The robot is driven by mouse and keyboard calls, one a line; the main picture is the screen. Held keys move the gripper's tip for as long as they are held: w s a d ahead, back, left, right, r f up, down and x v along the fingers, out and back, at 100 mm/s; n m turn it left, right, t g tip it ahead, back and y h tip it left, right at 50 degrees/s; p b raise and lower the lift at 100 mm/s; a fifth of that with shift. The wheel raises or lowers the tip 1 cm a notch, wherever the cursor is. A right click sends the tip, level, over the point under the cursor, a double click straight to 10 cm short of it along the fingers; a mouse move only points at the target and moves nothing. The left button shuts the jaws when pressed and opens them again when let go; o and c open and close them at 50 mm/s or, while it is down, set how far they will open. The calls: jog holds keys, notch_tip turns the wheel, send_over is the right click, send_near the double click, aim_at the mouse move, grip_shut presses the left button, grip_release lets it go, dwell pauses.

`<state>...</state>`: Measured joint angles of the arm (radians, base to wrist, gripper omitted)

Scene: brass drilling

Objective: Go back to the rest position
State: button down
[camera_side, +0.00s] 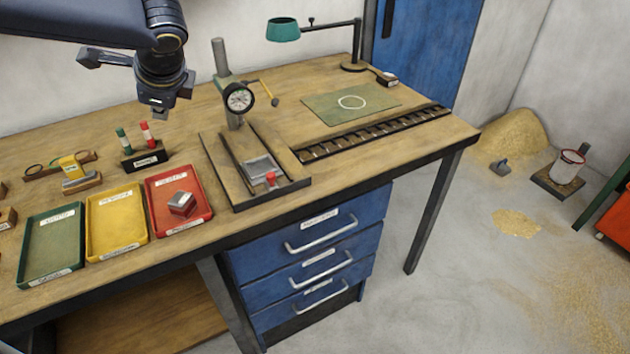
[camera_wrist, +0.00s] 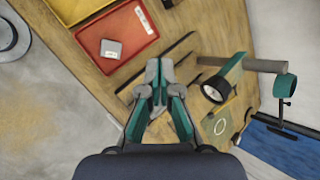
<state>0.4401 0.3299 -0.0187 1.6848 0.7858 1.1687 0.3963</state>
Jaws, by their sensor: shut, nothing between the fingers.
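My gripper (camera_side: 160,114) hangs in the air above the back left part of the workbench (camera_side: 340,155), pointing down. In the wrist view my gripper (camera_wrist: 158,75) has its fingers together, with nothing between them. A small grey metal block (camera_side: 181,203) lies in the red tray (camera_side: 165,224); the block also shows in the wrist view (camera_wrist: 111,48). The gripper is apart from every object on the bench.
A stand with red and green tubes (camera_side: 146,158) is below. Yellow (camera_side: 117,249) and green (camera_side: 52,273) trays lie left. A green lamp (camera_side: 283,30) stands at the back.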

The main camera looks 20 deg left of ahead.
jog(key=s+a+r+n+h, duration=0.2)
jog(key=s+a+r+n, duration=0.25)
jog(key=s, duration=0.35)
jog(key=s+a+r+n+h, duration=0.1)
jog(key=s+a+r+n, duration=0.2)
jog(key=s+a, duration=0.35)
jog(key=s+d+f+n+t+h, duration=0.1)
jog(key=s+d+f+n+h, duration=0.2)
jog(key=s, duration=0.7)
notch_tip(320, 180, down, 4)
jog(key=d+n, duration=0.2)
jog(key=n, duration=0.1)
jog(key=shift+r+h, duration=0.15)
jog(key=shift+h, duration=0.25)
